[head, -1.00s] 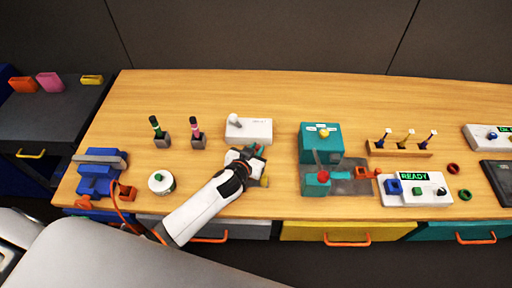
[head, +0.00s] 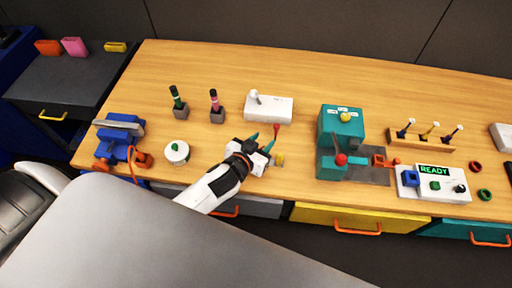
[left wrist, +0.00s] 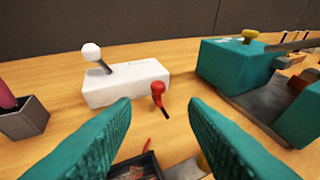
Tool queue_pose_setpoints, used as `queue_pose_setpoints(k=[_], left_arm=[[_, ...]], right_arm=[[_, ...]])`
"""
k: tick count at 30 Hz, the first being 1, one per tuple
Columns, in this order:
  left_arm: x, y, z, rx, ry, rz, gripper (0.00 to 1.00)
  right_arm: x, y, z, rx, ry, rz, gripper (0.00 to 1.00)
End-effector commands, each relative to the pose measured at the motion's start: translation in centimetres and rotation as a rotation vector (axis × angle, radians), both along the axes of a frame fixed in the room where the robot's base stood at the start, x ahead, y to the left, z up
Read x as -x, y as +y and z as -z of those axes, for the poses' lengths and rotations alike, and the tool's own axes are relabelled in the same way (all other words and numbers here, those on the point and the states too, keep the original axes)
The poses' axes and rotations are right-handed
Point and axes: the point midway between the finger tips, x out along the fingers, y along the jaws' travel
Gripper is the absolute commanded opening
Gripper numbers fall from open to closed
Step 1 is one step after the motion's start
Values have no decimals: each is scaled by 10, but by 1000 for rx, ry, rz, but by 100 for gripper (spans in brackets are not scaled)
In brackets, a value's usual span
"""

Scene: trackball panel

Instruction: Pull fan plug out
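I cannot pick out a fan or its plug with certainty in either view. My left gripper (head: 268,145) is over the front middle of the wooden table, its teal fingers apart with nothing held between them. The fingers also show open in the left wrist view (left wrist: 160,125). A red-knobbed piece (head: 276,128) is just beyond the fingertips; it also shows in the left wrist view (left wrist: 157,90), apart from the fingers. A white box with a white-knobbed lever (head: 270,112) lies behind it. My right gripper is not in view.
A blue device (head: 118,138) with an orange cable (head: 134,168) is at the left. A white round container (head: 177,153) stands left of my gripper. A teal machine (head: 342,125) and a white READY panel (head: 433,186) are to the right.

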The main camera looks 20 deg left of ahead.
Motion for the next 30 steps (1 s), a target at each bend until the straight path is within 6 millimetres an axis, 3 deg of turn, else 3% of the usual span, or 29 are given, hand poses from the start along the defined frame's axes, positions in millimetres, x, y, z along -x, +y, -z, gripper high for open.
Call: queue_pose_setpoints(k=[3,9,30], left_arm=[[18,2,-5,1,2,0,40],[31,4,-12,0,1,0,40],[31,3,-13,0,0,0,40]], right_arm=[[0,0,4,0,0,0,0],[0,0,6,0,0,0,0],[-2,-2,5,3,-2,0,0]])
